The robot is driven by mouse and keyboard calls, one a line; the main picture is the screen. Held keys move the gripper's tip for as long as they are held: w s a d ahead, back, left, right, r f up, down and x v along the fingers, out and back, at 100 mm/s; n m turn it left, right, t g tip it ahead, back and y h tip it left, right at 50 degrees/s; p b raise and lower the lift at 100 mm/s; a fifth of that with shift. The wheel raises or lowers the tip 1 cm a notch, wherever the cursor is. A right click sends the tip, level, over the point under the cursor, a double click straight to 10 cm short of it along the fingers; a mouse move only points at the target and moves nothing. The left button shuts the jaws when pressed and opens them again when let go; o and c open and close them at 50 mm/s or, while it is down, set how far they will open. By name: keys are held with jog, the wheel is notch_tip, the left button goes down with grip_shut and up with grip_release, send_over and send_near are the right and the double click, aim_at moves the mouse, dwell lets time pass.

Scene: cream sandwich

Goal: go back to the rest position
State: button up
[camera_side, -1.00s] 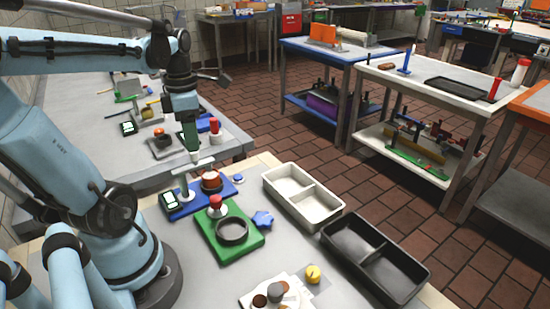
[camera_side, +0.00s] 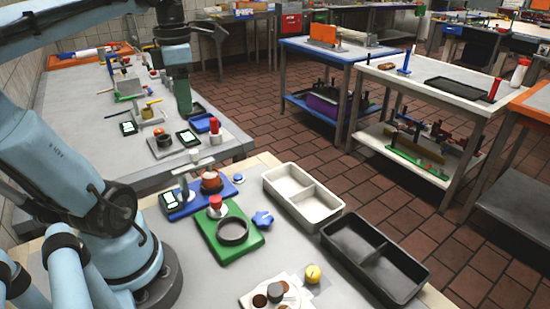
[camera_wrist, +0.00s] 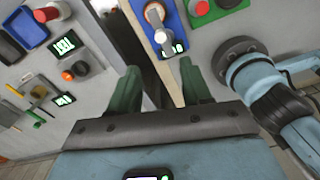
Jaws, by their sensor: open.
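My gripper (camera_side: 184,108) is raised over the left part of the workspace, above the grey bench, with its green fingers pointing down. In the wrist view the two green fingers (camera_wrist: 160,75) stand apart with nothing between them. A blue board (camera_side: 188,210) carries a small scale with a lit display and a reddish-brown round item (camera_side: 211,182). A green board (camera_side: 252,242) in front carries a dark ring (camera_side: 232,232) and a red-topped piece (camera_side: 215,204). Both boards are well below and clear of my gripper.
A white two-compartment tray (camera_side: 335,204) and a black one (camera_side: 417,294) stand empty to the right. A blue star-shaped piece (camera_side: 262,219), a yellow round piece (camera_side: 312,273) and a white board with dark rounds (camera_side: 254,300) lie nearby. The far grey bench (camera_side: 95,135) holds several items.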

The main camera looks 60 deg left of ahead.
jog(key=w+d+f+m+t, duration=0.3)
jog(key=d+m, duration=0.5)
jog(key=m, duration=0.8)
jog(key=w+d+f+m+t, duration=0.4)
jog(key=d+m, duration=0.5)
jog(key=m, duration=0.8)
jog(key=x, duration=0.3)
jog(key=shift+d+f, duration=0.3)
